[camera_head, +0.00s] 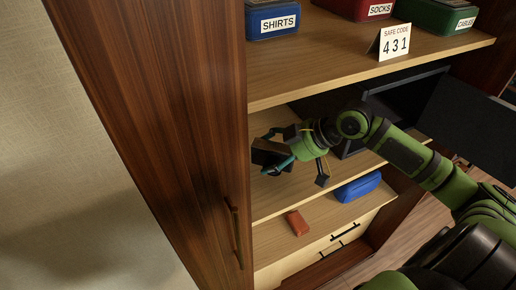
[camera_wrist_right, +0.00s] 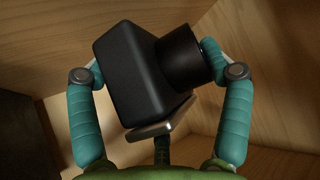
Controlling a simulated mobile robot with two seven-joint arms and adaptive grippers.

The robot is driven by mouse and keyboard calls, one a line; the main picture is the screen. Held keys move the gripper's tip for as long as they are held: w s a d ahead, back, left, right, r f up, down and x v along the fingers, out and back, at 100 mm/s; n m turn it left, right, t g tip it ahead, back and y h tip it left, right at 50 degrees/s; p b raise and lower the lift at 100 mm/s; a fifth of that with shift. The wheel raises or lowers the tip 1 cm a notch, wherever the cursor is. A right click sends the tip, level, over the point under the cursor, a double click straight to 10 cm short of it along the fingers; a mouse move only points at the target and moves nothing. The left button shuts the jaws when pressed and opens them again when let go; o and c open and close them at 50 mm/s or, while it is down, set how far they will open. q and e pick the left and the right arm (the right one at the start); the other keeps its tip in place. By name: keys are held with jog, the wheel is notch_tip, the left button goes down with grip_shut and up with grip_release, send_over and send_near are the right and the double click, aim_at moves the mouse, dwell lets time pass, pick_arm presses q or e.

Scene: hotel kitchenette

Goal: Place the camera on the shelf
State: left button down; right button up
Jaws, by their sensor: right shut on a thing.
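The black camera (camera_wrist_right: 132,72), with a round lens (camera_wrist_right: 182,56), sits between the teal fingers of my right gripper (camera_wrist_right: 160,65) in the right wrist view. The gripper is shut on it. In the head view my right gripper (camera_head: 272,157) holds the dark camera (camera_head: 268,151) inside the cabinet at its left side, near the middle shelf (camera_head: 345,174). Wood surfaces show close behind the camera in the wrist view. I cannot tell whether the camera touches the shelf. My left gripper is not in view.
The upper shelf (camera_head: 350,65) holds a blue SHIRTS box (camera_head: 271,20), a red SOCKS box (camera_head: 358,8), a green CABLES box (camera_head: 437,15) and a safe code card (camera_head: 394,42). A dark open safe (camera_head: 405,95) stands behind my arm. A blue case (camera_head: 357,187) and red item (camera_head: 298,222) lie lower.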

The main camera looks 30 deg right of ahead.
jog(key=w+p, duration=0.3)
jog(key=w, duration=0.6)
jog(key=f+p, duration=0.1)
jog(key=f, duration=0.2)
jog(key=f+p, duration=0.1)
jog(key=f, duration=0.1)
jog(key=shift+s+d+f+p, duration=0.2)
jog(key=shift+s+f+p, duration=0.1)
jog(key=shift+f+p, duration=0.05)
jog(key=shift+w+f+p, duration=0.2)
jog(key=shift+f+p, duration=0.05)
jog(key=shift+p, duration=0.1)
jog(key=shift+w+f, duration=0.1)
jog(key=shift+f, duration=0.3)
jog(key=shift+f, duration=0.1)
